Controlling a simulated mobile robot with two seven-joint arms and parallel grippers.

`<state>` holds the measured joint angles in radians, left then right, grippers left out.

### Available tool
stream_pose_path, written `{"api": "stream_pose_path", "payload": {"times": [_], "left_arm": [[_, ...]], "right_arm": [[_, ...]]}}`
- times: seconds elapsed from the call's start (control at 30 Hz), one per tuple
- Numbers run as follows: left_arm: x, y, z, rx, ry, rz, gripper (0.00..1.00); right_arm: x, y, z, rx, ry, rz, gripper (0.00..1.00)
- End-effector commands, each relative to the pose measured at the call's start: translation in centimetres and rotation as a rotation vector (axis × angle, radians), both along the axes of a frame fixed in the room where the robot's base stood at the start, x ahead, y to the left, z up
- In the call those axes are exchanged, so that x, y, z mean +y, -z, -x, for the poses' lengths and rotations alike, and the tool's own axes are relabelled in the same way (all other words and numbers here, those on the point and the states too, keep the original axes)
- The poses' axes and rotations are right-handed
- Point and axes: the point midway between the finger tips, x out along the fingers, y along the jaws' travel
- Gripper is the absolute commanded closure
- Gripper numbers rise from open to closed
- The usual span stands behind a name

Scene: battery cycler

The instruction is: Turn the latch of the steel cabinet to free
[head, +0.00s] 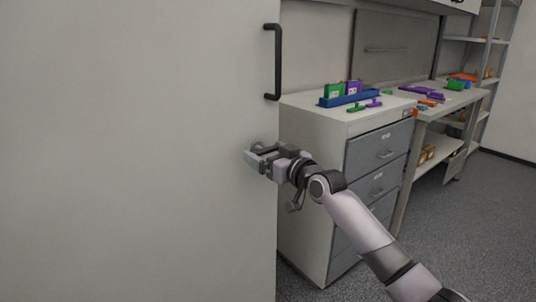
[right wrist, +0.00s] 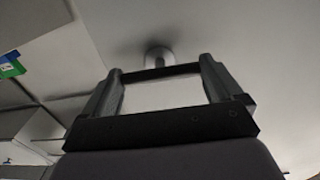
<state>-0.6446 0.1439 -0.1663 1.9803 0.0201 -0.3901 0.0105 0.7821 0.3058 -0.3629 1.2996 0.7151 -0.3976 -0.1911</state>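The steel cabinet (head: 140,150) fills the left of the head view as a broad pale face, shut as far as it shows. Its latch has a small round boss (head: 257,145) near the right edge, partly hidden by my right gripper. My right gripper (head: 252,158) is at the latch, fingers pointing to the cabinet face. In the right wrist view its fingers (right wrist: 160,70) stand wide apart. The round boss (right wrist: 158,54) lies just beyond and between the tips. A dark bar spans between the tips; I cannot tell whether it is gripped. My left gripper is not in view.
A black bar handle (head: 277,62) is fixed on the cabinet above the latch. A grey drawer unit (head: 310,190) stands close behind on the right, with a blue rack (head: 350,98) on top. A bench and shelves stand farther right. Grey floor (head: 465,220) is clear there.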

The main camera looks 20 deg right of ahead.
Motion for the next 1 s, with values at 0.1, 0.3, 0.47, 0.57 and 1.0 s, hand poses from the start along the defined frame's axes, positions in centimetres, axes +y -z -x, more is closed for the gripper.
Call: {"api": "stream_pose_path", "payload": {"times": [0.1, 0.3, 0.47, 0.57, 1.0], "left_arm": [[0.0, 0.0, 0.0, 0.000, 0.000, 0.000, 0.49], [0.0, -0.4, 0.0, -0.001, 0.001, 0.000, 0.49], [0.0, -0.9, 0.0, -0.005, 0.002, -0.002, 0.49], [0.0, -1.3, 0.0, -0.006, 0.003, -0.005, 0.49], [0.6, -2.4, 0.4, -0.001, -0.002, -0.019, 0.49]], "right_arm": [[0.0, 0.0, 0.0, 0.001, 0.000, -0.003, 0.37], [0.0, 0.0, 0.0, 0.015, 0.000, -0.037, 0.37], [0.0, -0.1, 0.0, 0.044, 0.000, -0.114, 0.37], [0.0, -0.2, 0.0, 0.069, 0.000, -0.184, 0.37], [0.0, -0.1, 0.0, 0.210, 0.000, -0.572, 0.37]]}}
